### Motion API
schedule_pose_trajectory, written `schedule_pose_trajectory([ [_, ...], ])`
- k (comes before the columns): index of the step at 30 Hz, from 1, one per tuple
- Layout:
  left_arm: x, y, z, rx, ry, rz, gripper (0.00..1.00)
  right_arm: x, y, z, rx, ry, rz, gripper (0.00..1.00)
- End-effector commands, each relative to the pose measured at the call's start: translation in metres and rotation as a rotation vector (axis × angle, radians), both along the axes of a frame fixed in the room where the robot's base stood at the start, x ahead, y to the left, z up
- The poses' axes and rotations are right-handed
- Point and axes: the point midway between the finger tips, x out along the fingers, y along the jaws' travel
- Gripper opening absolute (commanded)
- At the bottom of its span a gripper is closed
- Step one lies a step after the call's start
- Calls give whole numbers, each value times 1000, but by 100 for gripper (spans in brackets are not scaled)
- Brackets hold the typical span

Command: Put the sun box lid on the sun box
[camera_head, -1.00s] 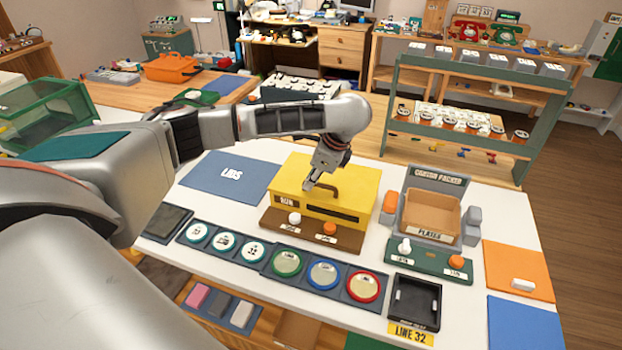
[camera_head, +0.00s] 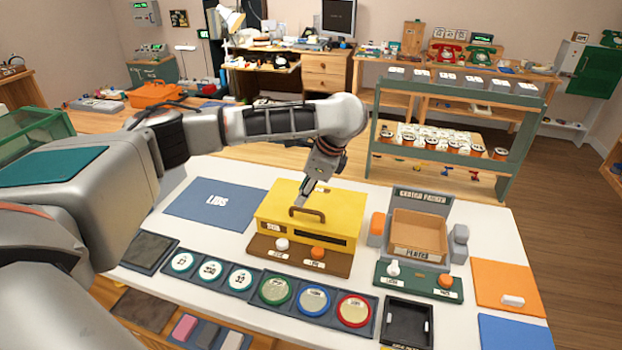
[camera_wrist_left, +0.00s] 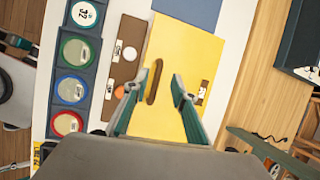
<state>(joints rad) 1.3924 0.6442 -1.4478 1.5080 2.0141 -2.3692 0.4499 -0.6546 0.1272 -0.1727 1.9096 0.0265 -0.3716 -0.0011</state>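The yellow sun box (camera_head: 328,242) stands behind a brown strip with a white and an orange knob. The yellow sun box lid (camera_head: 342,207), with a brown handle (camera_head: 307,213), lies over the top of the box; I cannot tell whether it is fully seated. My left gripper (camera_head: 301,198) is just above the handle. In the left wrist view my left gripper (camera_wrist_left: 157,80) is open, its two fingers apart on either side of the handle (camera_wrist_left: 154,82), and it holds nothing. My right gripper is out of view.
An orange-and-grey packing station (camera_head: 417,230) stands to the right. Coloured discs (camera_head: 314,300) lie along the front, with a black tray (camera_head: 406,322) beside them. A green-framed shelf (camera_head: 455,130) stands behind.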

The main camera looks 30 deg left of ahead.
Motion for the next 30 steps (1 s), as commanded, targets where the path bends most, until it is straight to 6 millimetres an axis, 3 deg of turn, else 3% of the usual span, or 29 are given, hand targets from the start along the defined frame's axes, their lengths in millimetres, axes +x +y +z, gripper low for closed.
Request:
schedule_pose_trajectory([
  [3,1,-9,23,3,-4,-1,26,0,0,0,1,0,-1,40],
  [10,-1,-21,49,2,-1,-1,26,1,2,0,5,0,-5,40],
  [30,-2,-25,57,1,1,1,26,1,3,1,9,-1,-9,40],
])
